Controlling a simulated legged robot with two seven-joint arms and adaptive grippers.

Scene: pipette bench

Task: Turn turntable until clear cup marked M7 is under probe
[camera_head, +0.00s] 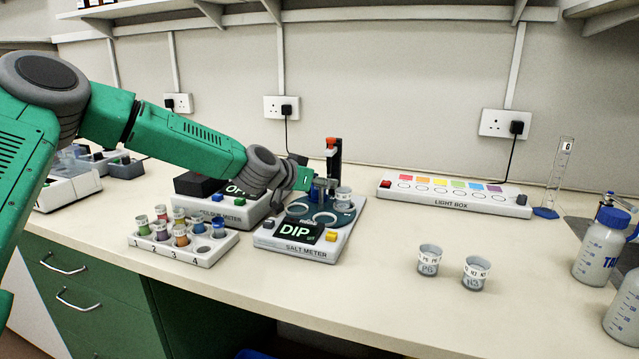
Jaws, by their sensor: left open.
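The salt meter (296,241) stands mid-bench with a lit display reading DIP. The round dark turntable (345,219) with ring-shaped places sits at its back. A clear cup (343,197) stands on the turntable's right side; its mark is too small to read. The black probe post (334,158) with a red top rises behind the turntable. My left gripper (311,184) reaches in from the left, open, low over the turntable's back left, by a small blue part (319,190). The gripper hides some of the turntable, and I cannot tell if it touches. My right gripper is out of view.
Clear cups P6 (429,261) and N3 (476,274) stand on the open bench at right. A rack (187,251) of coloured sample cups is left of the salt meter, with the colour meter (222,207) behind. The light box (453,197) and bottles (600,248) are right.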

